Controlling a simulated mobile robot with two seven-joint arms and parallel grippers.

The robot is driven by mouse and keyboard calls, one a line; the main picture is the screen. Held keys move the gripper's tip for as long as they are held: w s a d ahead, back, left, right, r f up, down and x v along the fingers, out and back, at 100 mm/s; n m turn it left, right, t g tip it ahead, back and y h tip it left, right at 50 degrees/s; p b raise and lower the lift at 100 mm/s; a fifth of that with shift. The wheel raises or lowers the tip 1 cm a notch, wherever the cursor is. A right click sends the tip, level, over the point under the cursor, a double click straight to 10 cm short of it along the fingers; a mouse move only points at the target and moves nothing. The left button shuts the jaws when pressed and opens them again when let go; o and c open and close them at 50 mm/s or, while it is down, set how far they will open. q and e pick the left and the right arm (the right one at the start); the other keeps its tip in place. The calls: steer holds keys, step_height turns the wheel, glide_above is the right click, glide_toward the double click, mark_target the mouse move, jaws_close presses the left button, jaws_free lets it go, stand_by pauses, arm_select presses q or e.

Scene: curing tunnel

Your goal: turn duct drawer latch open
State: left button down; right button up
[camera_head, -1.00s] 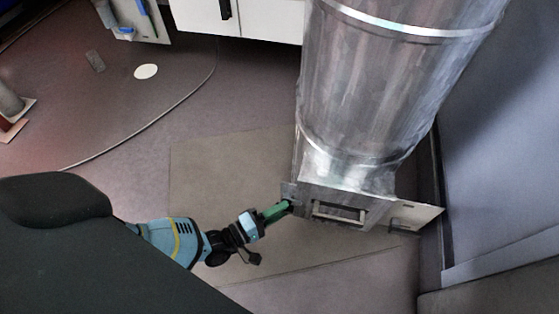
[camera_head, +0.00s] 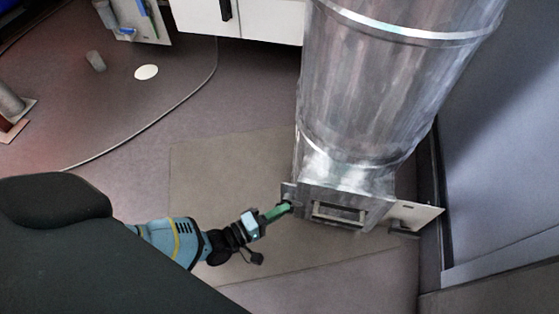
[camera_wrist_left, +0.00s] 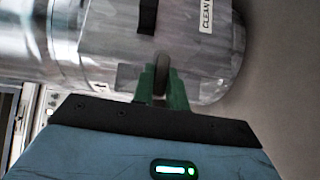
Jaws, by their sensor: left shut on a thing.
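The metal duct (camera_head: 390,90) stands upright at the right of the head view, with a drawer front (camera_head: 340,212) with a rectangular handle low on its box-shaped foot. My left gripper (camera_head: 288,206) reaches in from the left to the left edge of that front. In the left wrist view its green fingers (camera_wrist_left: 163,88) are shut on a dark rounded latch knob (camera_wrist_left: 162,66) on the duct's face. The fingers hide part of the latch, so its exact angle cannot be told. My right gripper is not in view.
A pale plate (camera_head: 415,213) sticks out to the right of the duct's foot. A blue-grey wall (camera_head: 505,130) stands close at right. A white cabinet (camera_head: 270,20) is at the back. The floor left of the duct is mostly clear, with a white disc (camera_head: 146,72). A "CLEAN" label (camera_wrist_left: 207,15) shows in the wrist view.

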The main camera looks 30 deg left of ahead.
arm_select(q)
steer(key=shift+w+d+r+m+g+y+p, duration=0.15)
steer(key=shift+m+g+y+p, duration=1.3)
steer(key=shift+p, duration=1.05)
steer(key=shift+s+d+r+m+g+y+p, duration=0.15)
steer(key=shift+m+g+y+p, duration=0.45)
steer(key=shift+m+y+p, duration=1.1)
steer(key=shift+w+d+r+m+g+y+p, duration=0.15)
steer(key=shift+m+g+y+p, duration=0.75)
steer(key=shift+y+p, duration=1.65)
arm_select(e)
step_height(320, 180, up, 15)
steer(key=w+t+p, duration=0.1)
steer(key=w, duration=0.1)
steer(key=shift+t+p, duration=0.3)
arm_select(q)
steer(key=shift+r+g, duration=0.1)
steer(key=shift+g, duration=0.35)
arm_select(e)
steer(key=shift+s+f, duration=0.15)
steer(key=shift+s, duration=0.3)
arm_select(q)
steer(key=shift+m, duration=0.25)
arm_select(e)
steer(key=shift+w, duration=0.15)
arm_select(q)
steer(key=shift+w, duration=0.1)
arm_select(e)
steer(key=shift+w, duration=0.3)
